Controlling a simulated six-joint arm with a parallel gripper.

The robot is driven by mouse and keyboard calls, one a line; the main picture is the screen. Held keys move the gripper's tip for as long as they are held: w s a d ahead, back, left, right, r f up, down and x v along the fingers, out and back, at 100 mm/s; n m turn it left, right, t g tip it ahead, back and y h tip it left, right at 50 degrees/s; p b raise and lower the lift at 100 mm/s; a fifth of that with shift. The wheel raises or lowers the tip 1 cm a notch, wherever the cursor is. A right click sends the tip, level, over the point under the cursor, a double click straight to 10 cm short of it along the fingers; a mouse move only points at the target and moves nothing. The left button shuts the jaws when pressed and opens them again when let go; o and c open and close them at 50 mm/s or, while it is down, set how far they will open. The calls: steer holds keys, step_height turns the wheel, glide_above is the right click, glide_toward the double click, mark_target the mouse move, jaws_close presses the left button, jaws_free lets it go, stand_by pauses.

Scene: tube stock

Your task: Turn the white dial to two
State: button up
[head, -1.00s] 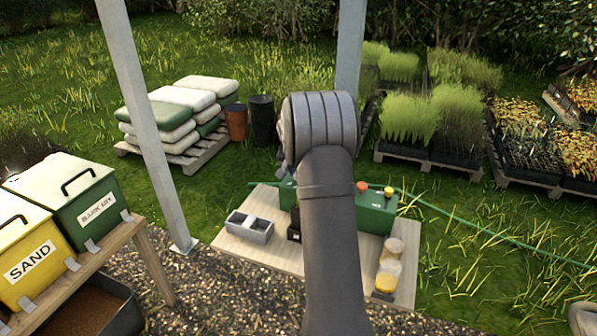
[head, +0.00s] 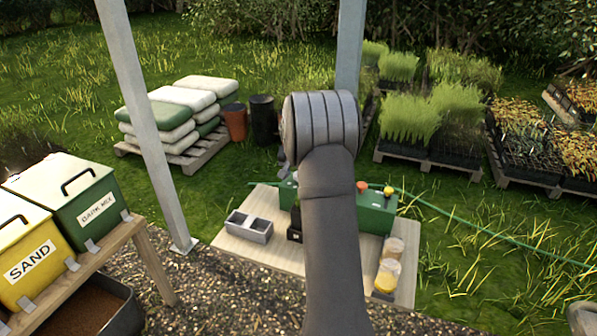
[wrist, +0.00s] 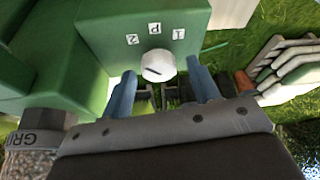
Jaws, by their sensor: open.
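The white dial (wrist: 158,65) is on the face of a green box (wrist: 105,50) in the wrist view. Small labels 2 (wrist: 132,39), P (wrist: 154,28) and 1 (wrist: 178,33) sit around it. A short dark slanted mark shows on the dial, but I cannot tell which label it points to. My gripper (wrist: 161,78) is open, with one blue finger to each side of the dial and a gap between them. I cannot tell whether either finger touches it.
A red button (head: 362,186) and a yellow one (head: 388,190) top the box. A green hose (head: 470,228) runs right. A metal post (head: 145,120) stands left.

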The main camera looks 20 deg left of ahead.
steer(key=v, duration=1.7)
steer(key=shift+r, duration=0.25)
steer(key=shift+f, duration=0.1)
steer(key=x, duration=1.7)
steer(key=shift+f, duration=0.15)
steer(key=shift+a+m+h, duration=0.1)
steer(key=shift+m+h, duration=0.5)
steer(key=shift+m, duration=1.1)
steer(key=m+h, duration=0.1)
steer(key=m, duration=0.3)
steer(key=shift+m+h, duration=0.4)
steer(key=shift+v, duration=2.7)
